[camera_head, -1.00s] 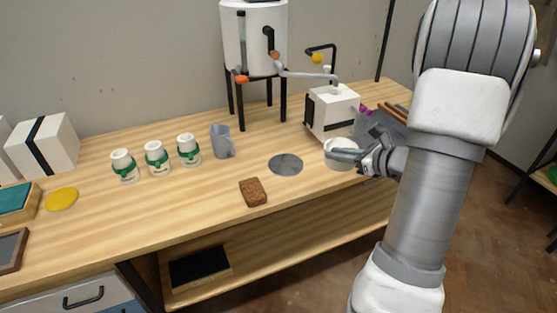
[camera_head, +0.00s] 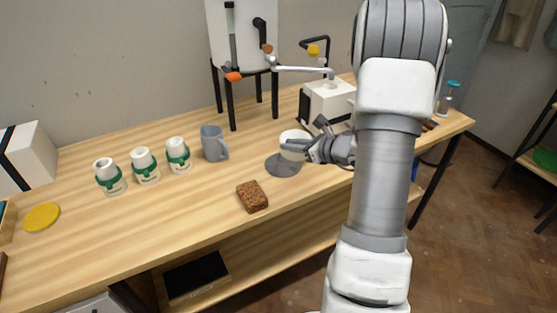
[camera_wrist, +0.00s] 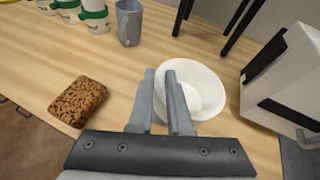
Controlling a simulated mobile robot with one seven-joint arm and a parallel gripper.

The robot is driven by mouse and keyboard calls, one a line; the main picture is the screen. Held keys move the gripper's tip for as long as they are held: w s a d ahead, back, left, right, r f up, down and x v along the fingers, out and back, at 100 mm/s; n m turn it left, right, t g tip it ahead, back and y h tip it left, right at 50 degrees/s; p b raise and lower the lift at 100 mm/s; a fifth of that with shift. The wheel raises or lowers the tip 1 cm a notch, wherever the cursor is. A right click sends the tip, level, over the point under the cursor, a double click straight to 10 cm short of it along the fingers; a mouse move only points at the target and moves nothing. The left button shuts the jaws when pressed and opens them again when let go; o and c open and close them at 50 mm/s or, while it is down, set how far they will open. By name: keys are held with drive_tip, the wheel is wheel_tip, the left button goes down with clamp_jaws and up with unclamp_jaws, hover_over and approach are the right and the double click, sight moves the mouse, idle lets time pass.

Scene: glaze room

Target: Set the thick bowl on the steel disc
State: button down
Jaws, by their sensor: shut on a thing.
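My gripper (camera_head: 308,149) is shut on the near rim of the thick white bowl (camera_head: 293,138). The bowl also shows in the wrist view (camera_wrist: 208,88), upright and empty, with the fingers over its left side. The grey steel disc (camera_head: 282,168) lies flat on the table. In the head view the bowl overlaps the disc's far right part, while the disc's near left part is bare. I cannot tell whether the bowl touches it. The disc is not visible in the wrist view.
A grey mug (camera_head: 213,145) stands left of the disc, and a brown sponge-like block (camera_head: 252,196) lies in front. Several white and green jars (camera_head: 145,166) stand further left. A white box-shaped device (camera_head: 327,98) and a tank on legs (camera_head: 240,35) stand behind.

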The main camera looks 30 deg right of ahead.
drive_tip(key=w+f, duration=0.1)
drive_tip(key=f, duration=0.1)
drive_tip(key=w+a+f, duration=0.1)
drive_tip(key=f, duration=0.1)
drive_tip(key=w+a+f+b, duration=0.1)
drive_tip(key=f, duration=0.1)
drive_tip(key=shift+w+a+f, duration=0.1)
drive_tip(key=shift+w+f, duration=0.1)
drive_tip(key=shift+w, duration=0.1)
drive_tip(key=c, duration=0.8)
unclamp_jaws()
drive_tip(key=shift+c, duration=0.2)
drive_tip(key=p+v, duration=0.1)
drive_tip(key=v, duration=1.1)
